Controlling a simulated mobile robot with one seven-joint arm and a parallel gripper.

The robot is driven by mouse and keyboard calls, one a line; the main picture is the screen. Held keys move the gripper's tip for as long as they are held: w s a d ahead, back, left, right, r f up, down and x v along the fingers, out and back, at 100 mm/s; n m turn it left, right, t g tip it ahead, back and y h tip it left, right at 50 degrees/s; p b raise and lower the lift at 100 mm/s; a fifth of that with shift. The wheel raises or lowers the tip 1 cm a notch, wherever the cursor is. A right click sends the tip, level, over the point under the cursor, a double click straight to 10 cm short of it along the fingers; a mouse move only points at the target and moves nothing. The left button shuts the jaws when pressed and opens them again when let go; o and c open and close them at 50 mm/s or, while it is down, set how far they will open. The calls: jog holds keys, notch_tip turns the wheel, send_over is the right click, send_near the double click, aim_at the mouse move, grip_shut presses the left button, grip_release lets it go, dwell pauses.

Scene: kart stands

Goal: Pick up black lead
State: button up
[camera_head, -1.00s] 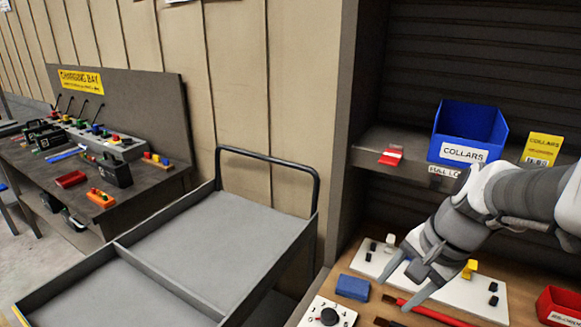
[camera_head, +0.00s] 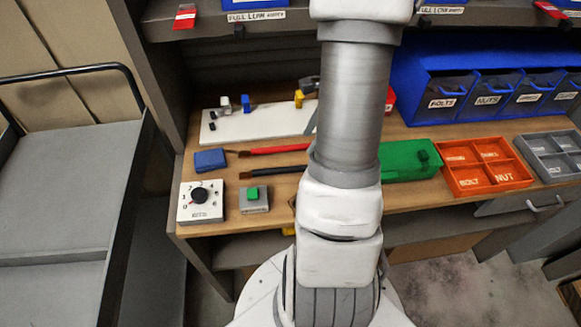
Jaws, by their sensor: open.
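The black lead (camera_head: 275,171) lies on the wooden bench top, its brown end to the left and its right end hidden behind my arm. The red lead (camera_head: 278,150) lies just behind it, roughly parallel and apart from it. My gripper (camera_head: 312,105) is mostly hidden behind my own upright arm. Only a dark part and a grey finger edge show left of the arm, by the white board, behind the leads. It appears apart from the black lead, and nothing is seen in it.
A white board with pegs (camera_head: 250,125) stands behind the leads. A blue block (camera_head: 210,160), a dial box (camera_head: 200,203) and a green-button box (camera_head: 254,199) are on the left. A green case (camera_head: 410,163) and orange tray (camera_head: 485,167) are right. A grey cart (camera_head: 60,210) stands left.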

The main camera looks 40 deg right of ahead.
aim_at(293, 167)
jog(key=x, duration=1.1)
jog(key=shift+d+f+b, duration=0.1)
jog(key=shift+d+b, duration=0.05)
jog(key=shift+b, duration=0.25)
grip_shut()
